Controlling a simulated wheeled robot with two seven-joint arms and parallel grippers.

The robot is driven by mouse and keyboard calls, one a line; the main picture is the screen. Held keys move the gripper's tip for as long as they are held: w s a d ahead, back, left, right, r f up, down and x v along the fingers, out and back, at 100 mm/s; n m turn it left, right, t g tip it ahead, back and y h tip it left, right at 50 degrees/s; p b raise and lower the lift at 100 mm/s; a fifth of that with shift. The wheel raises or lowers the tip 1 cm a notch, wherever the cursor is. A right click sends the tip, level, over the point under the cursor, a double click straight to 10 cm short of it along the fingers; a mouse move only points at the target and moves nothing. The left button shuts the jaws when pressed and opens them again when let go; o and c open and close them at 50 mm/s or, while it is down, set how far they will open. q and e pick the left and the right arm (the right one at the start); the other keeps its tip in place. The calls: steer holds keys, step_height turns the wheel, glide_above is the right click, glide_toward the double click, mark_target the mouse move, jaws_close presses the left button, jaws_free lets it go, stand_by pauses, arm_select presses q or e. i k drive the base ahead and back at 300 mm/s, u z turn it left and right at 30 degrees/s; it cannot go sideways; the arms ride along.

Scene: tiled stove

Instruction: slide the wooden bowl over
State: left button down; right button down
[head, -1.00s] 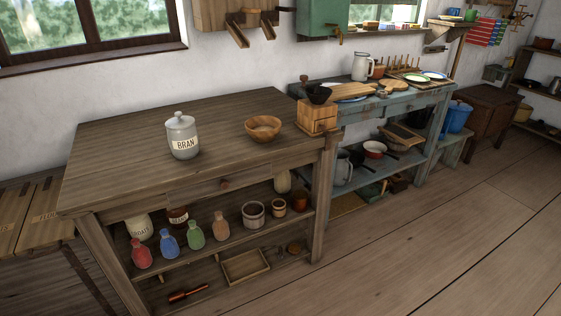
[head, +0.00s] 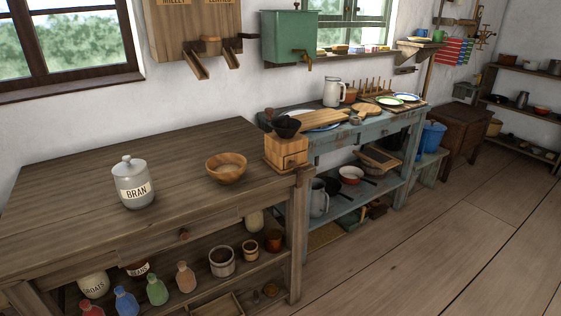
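The wooden bowl (head: 227,170) stands upright on the brown wooden table (head: 75,180), right of its middle. It looks empty. A grey lidded jar (head: 133,184) labelled BRAN stands to its left, with bare tabletop between them. A wooden coffee grinder (head: 286,150) with a dark funnel top stands to the bowl's right, near the table's right end. Neither of my grippers is in the head view.
A blue-grey bench (head: 352,132) with a jug (head: 334,92), boards and plates adjoins on the right. Several bottles and pots fill the shelf below the tabletop. A green tank (head: 287,38) hangs on the wall. The floor (head: 430,240) at right is clear.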

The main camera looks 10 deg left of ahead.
mark_target(228, 168)
steer(key=u, duration=0.35)
steer(key=i, duration=1.15)
steer(key=u, duration=0.9)
